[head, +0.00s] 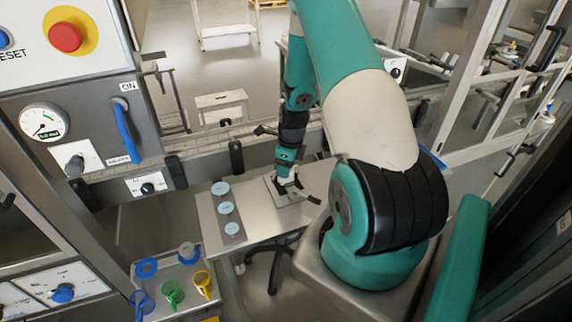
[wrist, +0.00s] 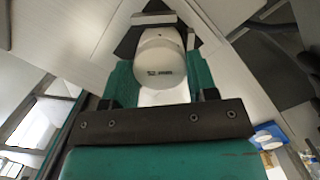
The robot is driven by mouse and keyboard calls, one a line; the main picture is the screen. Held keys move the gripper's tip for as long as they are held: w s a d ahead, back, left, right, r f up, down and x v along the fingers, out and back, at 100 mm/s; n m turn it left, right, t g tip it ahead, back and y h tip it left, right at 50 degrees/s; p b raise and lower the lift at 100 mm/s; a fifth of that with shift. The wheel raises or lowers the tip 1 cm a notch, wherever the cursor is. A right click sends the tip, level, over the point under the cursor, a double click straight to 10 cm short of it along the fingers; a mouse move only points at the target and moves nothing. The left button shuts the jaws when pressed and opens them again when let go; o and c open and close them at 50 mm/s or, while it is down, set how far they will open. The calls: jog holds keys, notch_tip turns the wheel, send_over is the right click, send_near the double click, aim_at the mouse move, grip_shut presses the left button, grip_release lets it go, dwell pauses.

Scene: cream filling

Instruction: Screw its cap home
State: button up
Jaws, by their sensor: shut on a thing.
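In the wrist view a white round cap (wrist: 162,66) with small dark lettering lies between the two green fingers of my gripper (wrist: 160,75), which is shut on it. A dark clamp-like holder (wrist: 152,20) with a pale bar is just beyond the cap. Whatever the cap sits on is largely hidden, so I cannot tell how far it is seated. In the head view my gripper (head: 288,180) points down over a grey plate (head: 276,200) on the metal table (head: 262,228). The cap is too small to make out there.
Blue, green and yellow jug-like items (head: 172,292) stand on a lower surface at bottom left. A control panel (head: 75,70) with a red button and a machine rail border the left and back.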

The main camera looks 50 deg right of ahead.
dwell(0.3)
jog(key=m, duration=0.6)
jog(key=shift+h, duration=0.3)
jog(key=o, duration=0.8)
jog(key=n, duration=0.4)
jog(key=shift+n, duration=0.9)
